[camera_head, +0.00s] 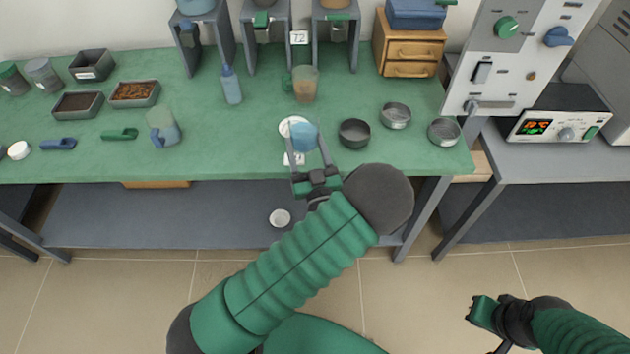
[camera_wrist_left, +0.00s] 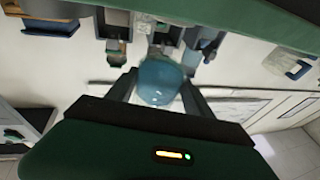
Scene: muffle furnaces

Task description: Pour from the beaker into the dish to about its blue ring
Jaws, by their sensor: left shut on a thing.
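My left gripper (camera_head: 311,152) is shut on a small blue, rounded vessel, which looks like the beaker (camera_head: 304,137), above the front part of the green bench. In the left wrist view the beaker (camera_wrist_left: 159,82) shows as a translucent blue shape between the two fingers; its fill level cannot be read. A white round dish (camera_head: 286,125) lies just behind and left of the beaker, partly covered by it. Its blue ring and contents cannot be made out. My right gripper (camera_head: 483,312) is low at the right, away from the bench; its fingers do not show clearly.
A cup with brownish contents (camera_head: 305,84) and a blue bottle (camera_head: 231,86) stand behind. A jug (camera_head: 163,128) is at the left. A white card (camera_head: 294,159) lies near the front edge.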

